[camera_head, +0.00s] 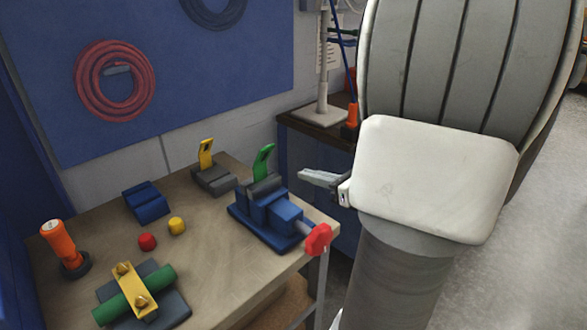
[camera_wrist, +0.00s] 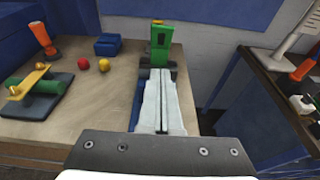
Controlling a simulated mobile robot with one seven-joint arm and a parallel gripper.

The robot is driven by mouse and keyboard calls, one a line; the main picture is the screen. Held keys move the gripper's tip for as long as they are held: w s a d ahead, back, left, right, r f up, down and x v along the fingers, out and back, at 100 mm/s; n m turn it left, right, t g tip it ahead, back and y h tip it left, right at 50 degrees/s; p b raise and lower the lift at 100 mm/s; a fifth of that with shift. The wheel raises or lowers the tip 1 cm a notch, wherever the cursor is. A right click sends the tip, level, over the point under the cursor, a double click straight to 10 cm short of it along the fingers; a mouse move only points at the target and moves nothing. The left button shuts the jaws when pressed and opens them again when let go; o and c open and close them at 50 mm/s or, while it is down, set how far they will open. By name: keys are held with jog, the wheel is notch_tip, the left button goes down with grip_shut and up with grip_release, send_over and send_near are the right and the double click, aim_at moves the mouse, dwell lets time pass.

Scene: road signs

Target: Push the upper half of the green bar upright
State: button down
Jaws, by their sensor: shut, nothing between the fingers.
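The green bar (camera_head: 263,161) stands in the grey jaws of a blue vise (camera_head: 266,216) near the table's right edge. Its lower part is hidden in the jaws, and its upper half leans to the right in the head view. My gripper (camera_head: 318,178) is to the right of the bar, a little apart from it, fingers pointing left toward it. In the wrist view the shut, empty fingers (camera_wrist: 160,95) point at the green bar (camera_wrist: 161,35), directly ahead. Whether the fingertips touch it is unclear in that view.
A yellow bar (camera_head: 206,153) in a grey base stands behind the vise. A red handle (camera_head: 318,239) juts past the table's edge. Red and yellow balls (camera_head: 147,241), a blue block (camera_head: 146,201), an orange flashlight (camera_head: 61,246) and a clamped green cylinder (camera_head: 135,295) stand left.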

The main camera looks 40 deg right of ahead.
aim_at(266, 153)
jog(key=x, duration=0.3)
jog(key=r+x, duration=0.1)
jog(key=x, duration=0.2)
jog(key=r+x, duration=0.1)
jog(key=x, duration=0.2)
jog(key=shift+w+p, duration=0.3)
jog(key=shift+p, duration=0.05)
jog(key=shift+w+a+r, duration=0.1)
jog(key=shift+w+r, duration=0.1)
jog(key=shift+w, duration=0.35)
jog(key=shift+r, duration=0.1)
jog(key=shift+r+p, duration=0.15)
jog(key=shift+p, duration=0.4)
jog(key=shift+w+g+p, duration=0.1)
jog(key=shift+g+p, duration=0.2)
jog(key=shift+g, duration=0.1)
